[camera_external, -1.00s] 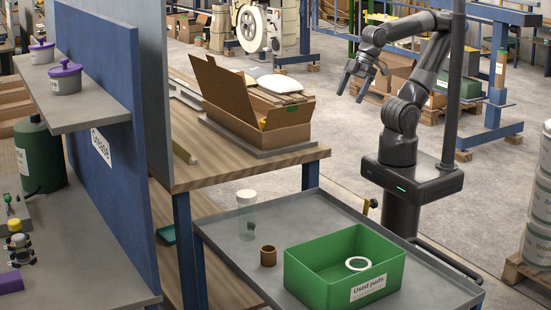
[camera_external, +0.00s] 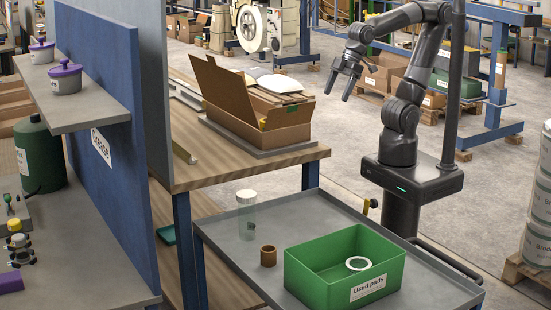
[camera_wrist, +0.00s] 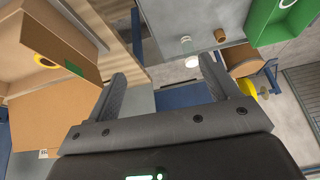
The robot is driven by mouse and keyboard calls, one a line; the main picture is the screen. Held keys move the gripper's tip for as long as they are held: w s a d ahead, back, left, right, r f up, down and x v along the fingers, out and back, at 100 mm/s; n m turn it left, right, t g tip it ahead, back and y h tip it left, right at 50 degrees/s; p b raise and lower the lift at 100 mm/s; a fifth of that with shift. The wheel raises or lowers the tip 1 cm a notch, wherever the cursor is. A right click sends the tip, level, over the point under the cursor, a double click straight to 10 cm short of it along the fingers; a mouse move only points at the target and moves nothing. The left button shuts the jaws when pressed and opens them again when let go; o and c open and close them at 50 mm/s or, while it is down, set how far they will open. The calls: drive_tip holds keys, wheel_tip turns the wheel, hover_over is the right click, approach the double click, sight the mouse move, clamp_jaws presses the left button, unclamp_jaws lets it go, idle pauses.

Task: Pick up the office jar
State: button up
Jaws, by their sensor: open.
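A clear jar with a white lid (camera_external: 246,212) stands upright on the grey cart top, near its left edge; I take it for the office jar. In the wrist view the jar (camera_wrist: 187,43) shows small near the top, beyond the fingers and seen from above. My gripper (camera_external: 338,94) is open and empty. It hangs high in the air, up and to the right of the jar in the external view and well apart from it. In the wrist view the two fingers of my gripper (camera_wrist: 163,72) are spread wide with nothing between them.
A small brown cup (camera_external: 268,256) stands on the cart (camera_external: 222,234) beside the jar. A green bin (camera_external: 310,284) with a white ring inside is to the right. An open cardboard box (camera_external: 285,133) sits on the wooden bench (camera_external: 184,170). Purple-lidded pots (camera_external: 65,79) stand on the left shelf.

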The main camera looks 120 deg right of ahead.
drive_tip(key=w+a, duration=0.2)
drive_tip(key=w, duration=1)
drive_tip(key=m, duration=0.2)
approach(247, 193)
drive_tip(key=w+a+f, duration=0.1)
drive_tip(key=shift+g+h, duration=0.4)
drive_tip(key=x, duration=0.6)
drive_tip(key=shift+a, duration=0.15)
drive_tip(key=shift+d+x, duration=0.2)
drive_tip(key=shift+x, duration=2.4)
drive_tip(key=shift+w, duration=0.1)
drive_tip(key=shift+c, duration=0.3)
drive_tip(key=c, duration=1.3)
drive_tip(key=shift+r, duration=0.15)
